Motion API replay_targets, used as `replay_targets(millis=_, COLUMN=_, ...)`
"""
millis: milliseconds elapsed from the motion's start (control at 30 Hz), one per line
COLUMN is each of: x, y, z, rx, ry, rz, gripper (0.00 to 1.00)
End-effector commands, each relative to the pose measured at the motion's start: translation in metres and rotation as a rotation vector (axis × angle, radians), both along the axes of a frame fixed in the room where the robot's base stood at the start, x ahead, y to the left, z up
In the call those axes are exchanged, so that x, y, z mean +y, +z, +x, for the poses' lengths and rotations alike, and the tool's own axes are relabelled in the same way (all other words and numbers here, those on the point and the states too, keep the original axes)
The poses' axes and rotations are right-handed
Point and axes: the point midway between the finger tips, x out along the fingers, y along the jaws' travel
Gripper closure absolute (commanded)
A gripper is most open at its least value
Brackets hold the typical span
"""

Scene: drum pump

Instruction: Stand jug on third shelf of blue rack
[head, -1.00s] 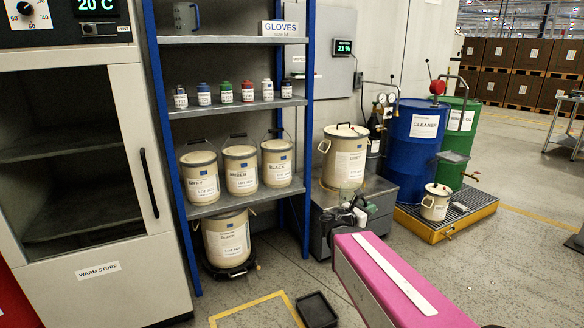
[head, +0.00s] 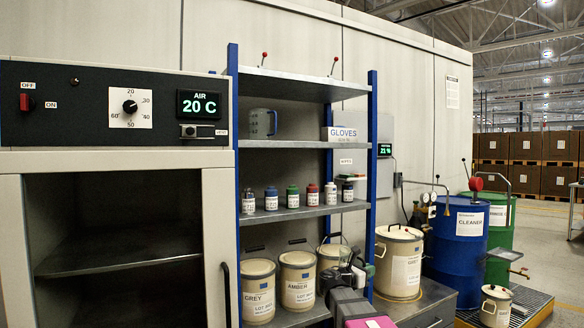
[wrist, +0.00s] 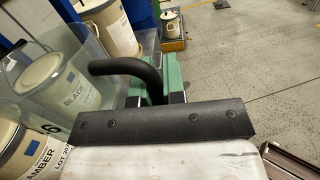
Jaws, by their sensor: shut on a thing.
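My gripper (head: 352,270) is in front of the lower right of the blue rack (head: 234,190), near the pails. In the wrist view its green fingers (wrist: 160,85) are shut on the black handle (wrist: 128,68) of a clear jug. The see-through jug (wrist: 85,75) is at the left, with pails visible through its wall. In the head view the held jug is small, dark and hard to make out. Another greyish jug (head: 263,124) stands on the rack's upper shelf (head: 290,144), left of a GLOVES box (head: 344,134), with a clear stretch between them.
Several small bottles (head: 292,197) stand on the shelf below. AMBER (head: 298,280) and GREY (head: 258,292) pails fill the lower shelf. A warm store cabinet (head: 115,160) adjoins the rack at left; a large pail (head: 398,262) stands on a bench at right.

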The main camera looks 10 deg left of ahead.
Motion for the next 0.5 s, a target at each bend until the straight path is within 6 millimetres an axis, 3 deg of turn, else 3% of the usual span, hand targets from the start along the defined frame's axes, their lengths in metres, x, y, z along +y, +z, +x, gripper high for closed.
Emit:
replay_targets(millis=100, x=0.010, y=0.039, z=0.029, rx=-0.004, ry=0.002, rz=0.004, gripper=1.00)
replay_targets(millis=500, x=0.034, y=0.182, z=0.092, rx=0.000, ry=0.019, rz=0.012, gripper=1.00)
